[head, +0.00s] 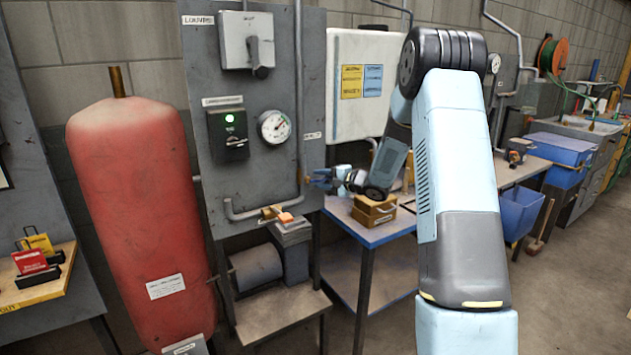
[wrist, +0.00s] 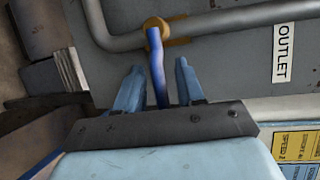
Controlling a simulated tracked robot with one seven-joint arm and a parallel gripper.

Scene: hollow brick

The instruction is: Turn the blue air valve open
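The blue valve handle (wrist: 156,65) is a slim lever on a brass valve body (wrist: 157,29) set in the grey pipe. In the wrist view it stands roughly crosswise to the pipe. My gripper (wrist: 157,76) is open, with one finger on each side of the lever and a visible gap on both sides. The lever's lower end runs down toward the gripper's dark palm. In the head view my gripper (head: 322,177) is small, at the right edge of the grey panel, and the lever is hard to make out there.
An OUTLET label (wrist: 283,52) is right of the valve. A red tank (head: 130,200) stands left.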

